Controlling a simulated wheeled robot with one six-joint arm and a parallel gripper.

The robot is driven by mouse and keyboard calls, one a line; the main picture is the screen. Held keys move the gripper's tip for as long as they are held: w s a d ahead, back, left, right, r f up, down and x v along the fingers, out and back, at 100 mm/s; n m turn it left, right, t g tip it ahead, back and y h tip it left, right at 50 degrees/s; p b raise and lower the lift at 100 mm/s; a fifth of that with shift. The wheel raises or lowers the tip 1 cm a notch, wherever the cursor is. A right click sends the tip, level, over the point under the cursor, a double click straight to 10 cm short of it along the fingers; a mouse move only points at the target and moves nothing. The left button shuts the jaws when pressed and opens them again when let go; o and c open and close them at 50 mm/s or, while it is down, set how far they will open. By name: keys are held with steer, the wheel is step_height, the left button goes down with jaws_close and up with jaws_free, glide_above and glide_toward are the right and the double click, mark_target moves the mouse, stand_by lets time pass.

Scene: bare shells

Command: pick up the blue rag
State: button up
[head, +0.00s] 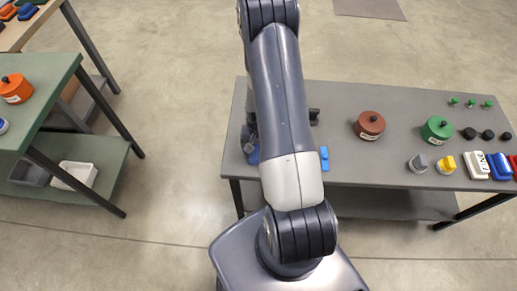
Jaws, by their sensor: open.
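Another blue piece (324,158), narrow and upright in the picture, lies just right of my arm near the front edge. I cannot tell for sure which is the rag, or whether they are one thing. My forearm crosses in front of this part of the table and hides what lies between. My gripper's fingertips do not show; whether they touch anything is hidden.
The grey table (330,95) holds a brown round pot (369,125), a green one (437,129), a grey knob (418,164), a yellow one (446,164) and several small items at right. A green-topped table (50,75) stands left. Bare floor lies between the tables.

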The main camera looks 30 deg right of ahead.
steer(key=shift+f, duration=0.2)
steer(key=shift+c, duration=0.2)
steer(key=c, duration=1)
steer(key=shift+r, duration=0.1)
step_height(320, 180, up, 10)
steer(key=shift+b, duration=0.45)
steer(key=o, duration=0.3)
steer(key=shift+c, duration=1.1)
